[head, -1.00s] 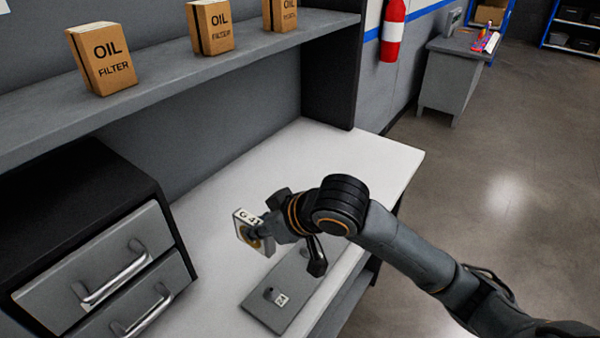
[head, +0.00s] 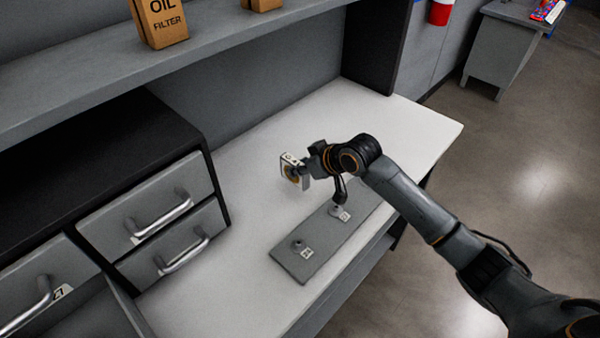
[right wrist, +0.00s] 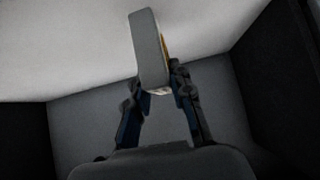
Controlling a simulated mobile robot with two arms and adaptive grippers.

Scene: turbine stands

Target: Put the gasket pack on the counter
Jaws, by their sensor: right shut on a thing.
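The gasket pack (head: 291,170) is a small pale flat pack with a yellowish ring on its face and a label on its top edge. My right gripper (head: 304,173) is shut on it and holds it upright over the white counter (head: 250,146). In the right wrist view, the pack's grey side (right wrist: 149,50) stands between the two fingertips (right wrist: 160,84). I cannot tell whether the pack touches the counter. My left gripper is not in view.
A grey plate (head: 318,243) with labelled pegs lies along the counter's front. Grey drawers (head: 150,205) stand at the left, one pulled open at the lower left. A shelf (head: 235,43) with oil filter boxes (head: 160,22) hangs above. The counter's right end is clear.

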